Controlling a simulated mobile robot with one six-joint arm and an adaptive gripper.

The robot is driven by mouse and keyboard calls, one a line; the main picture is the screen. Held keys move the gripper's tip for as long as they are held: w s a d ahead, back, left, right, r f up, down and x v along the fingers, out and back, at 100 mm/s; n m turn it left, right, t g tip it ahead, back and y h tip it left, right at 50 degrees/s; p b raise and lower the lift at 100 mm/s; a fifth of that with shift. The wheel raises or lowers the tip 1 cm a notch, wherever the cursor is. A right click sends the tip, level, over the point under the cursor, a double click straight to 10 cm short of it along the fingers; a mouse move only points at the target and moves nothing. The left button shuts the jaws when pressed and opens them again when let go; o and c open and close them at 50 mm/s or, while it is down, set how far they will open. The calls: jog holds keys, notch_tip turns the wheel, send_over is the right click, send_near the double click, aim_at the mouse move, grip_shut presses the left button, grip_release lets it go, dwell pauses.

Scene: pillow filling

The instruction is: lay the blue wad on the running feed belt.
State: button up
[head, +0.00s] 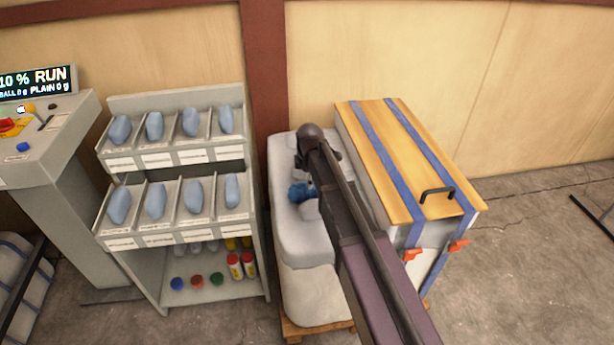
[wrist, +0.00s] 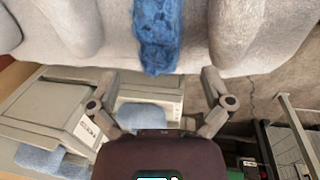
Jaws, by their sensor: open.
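The blue wad (head: 302,191) lies on top of a pale grey padded bale (head: 305,245) in the head view, partly hidden by my arm. In the wrist view the wad (wrist: 157,38) shows crumpled and darker blue, in a dip between grey padded folds at the top of the picture. My gripper's fingers (wrist: 160,88) are spread wide on either side below the wad's near end, with nothing between them. In the head view my arm largely hides the gripper. I cannot make out the feed belt in either view.
A rack (head: 180,245) with several pale blue pads in slots stands left of the bale. A strapped box with a wooden lid (head: 400,150) stands close on its right. A console (head: 50,140) with a lit display is at far left. Open floor lies at right.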

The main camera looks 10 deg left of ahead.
jog(key=shift+s+r+p, duration=0.25)
jog(key=shift+r+p, duration=0.7)
jog(key=shift+r, duration=0.35)
jog(key=shift+d, duration=0.15)
jog(key=s+d+m+g, duration=0.2)
jog(key=s+d+m, duration=1.9)
jog(key=d, duration=0.4)
jog(key=shift+s+f+h, duration=0.15)
jog(key=shift+s+h, duration=0.15)
jog(key=shift+d, duration=0.1)
